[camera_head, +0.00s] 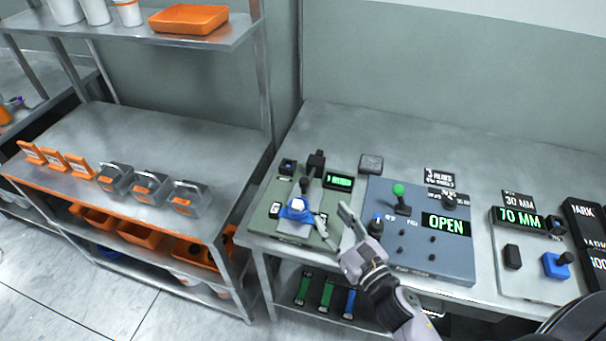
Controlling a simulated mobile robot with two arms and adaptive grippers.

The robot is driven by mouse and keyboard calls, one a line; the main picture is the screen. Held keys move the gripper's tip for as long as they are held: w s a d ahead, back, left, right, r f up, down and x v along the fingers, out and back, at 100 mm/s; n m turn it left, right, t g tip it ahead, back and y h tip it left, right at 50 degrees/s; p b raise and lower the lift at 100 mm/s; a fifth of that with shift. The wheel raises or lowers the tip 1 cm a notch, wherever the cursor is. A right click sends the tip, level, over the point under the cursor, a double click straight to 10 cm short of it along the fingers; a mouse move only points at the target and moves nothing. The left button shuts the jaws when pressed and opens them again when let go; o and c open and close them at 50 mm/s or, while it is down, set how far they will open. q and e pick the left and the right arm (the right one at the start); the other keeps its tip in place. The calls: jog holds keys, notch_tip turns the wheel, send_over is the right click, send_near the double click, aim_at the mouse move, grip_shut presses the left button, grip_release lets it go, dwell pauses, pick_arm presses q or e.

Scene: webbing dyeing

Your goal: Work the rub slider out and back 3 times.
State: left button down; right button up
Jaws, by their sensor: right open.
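The blue slider (296,212) with a white top sits on a green-grey panel (267,228) at the left end of the metal bench. I take it to be the rub slider. A black post and arm stand behind it. My right gripper (332,217) is open, just right of the blue slider and above the panel's right edge. One finger reaches close to the slider; whether they touch I cannot tell. My left gripper is out of view.
Further right is a panel reading 70 MM (520,216). A shelf rack (232,150) with metal and orange containers stands left.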

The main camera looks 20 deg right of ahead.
jog(key=p, duration=0.1)
send_near(307, 184)
jog(key=shift+w+a+r, duration=0.15)
jog(key=shift+w+r, duration=0.1)
jog(key=shift+w, duration=0.55)
jog(key=w, duration=0.3)
jog(key=w+a+p, duration=0.1)
jog(key=w, duration=0.2)
jog(key=w+p, duration=0.1)
jog(key=w, duration=0.1)
jog(key=shift+w+a+f, duration=0.25)
jog(key=shift+w+a, duration=0.1)
jog(key=shift+w, duration=0.35)
jog(key=shift+a, duration=0.1)
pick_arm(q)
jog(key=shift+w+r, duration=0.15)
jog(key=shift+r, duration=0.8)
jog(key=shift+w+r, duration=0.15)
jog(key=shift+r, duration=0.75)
pick_arm(e)
grip_shut()
